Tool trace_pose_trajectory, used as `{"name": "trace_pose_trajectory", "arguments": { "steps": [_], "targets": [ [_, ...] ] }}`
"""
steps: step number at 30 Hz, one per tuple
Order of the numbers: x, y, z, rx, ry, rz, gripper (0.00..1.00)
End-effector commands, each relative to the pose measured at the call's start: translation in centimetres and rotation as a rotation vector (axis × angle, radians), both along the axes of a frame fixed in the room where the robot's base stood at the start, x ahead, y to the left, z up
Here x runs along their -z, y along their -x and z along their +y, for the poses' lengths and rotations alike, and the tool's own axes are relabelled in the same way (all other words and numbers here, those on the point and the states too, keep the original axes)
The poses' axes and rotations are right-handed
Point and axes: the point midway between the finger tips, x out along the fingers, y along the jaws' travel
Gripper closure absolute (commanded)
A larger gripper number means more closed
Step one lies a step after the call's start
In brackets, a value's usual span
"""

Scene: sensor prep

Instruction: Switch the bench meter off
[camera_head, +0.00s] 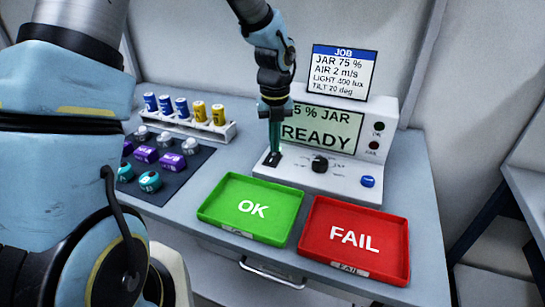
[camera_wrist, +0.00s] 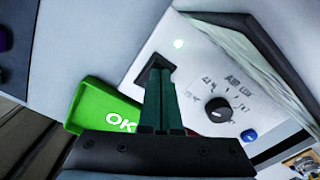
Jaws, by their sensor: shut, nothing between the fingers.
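The bench meter (camera_head: 340,182) is a white console with a sloped front panel and a lit green screen (camera_head: 322,128) showing "READY". A dark switch (camera_wrist: 155,66) sits at the panel's left end, partly hidden by my fingers. The panel also has a black dial (camera_wrist: 217,109) marked "AIR" and a blue button (camera_head: 368,181). My gripper (camera_head: 273,157) is shut and empty, pointing down at the switch; its fingertips (camera_wrist: 160,70) overlap the switch in the wrist view. I cannot tell whether they touch it.
A green OK tray (camera_head: 221,211) and a red FAIL tray (camera_head: 388,275) lie in front of the meter. A white rack (camera_head: 230,130) of blue and yellow cylinders and a dark mat (camera_head: 180,181) with several sensors stand left. A job card (camera_head: 343,72) rises behind the meter.

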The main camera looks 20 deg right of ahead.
Motion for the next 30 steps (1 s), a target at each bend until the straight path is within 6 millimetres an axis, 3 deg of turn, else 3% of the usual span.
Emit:
{"name": "trace_pose_trajectory", "arguments": {
  "steps": [20,30],
  "targets": [
    [1.0,0.0,0.0,0.000,0.000,0.001,1.00],
    [-0.5,0.0,0.0,-0.001,0.000,0.001,1.00]
  ]
}}
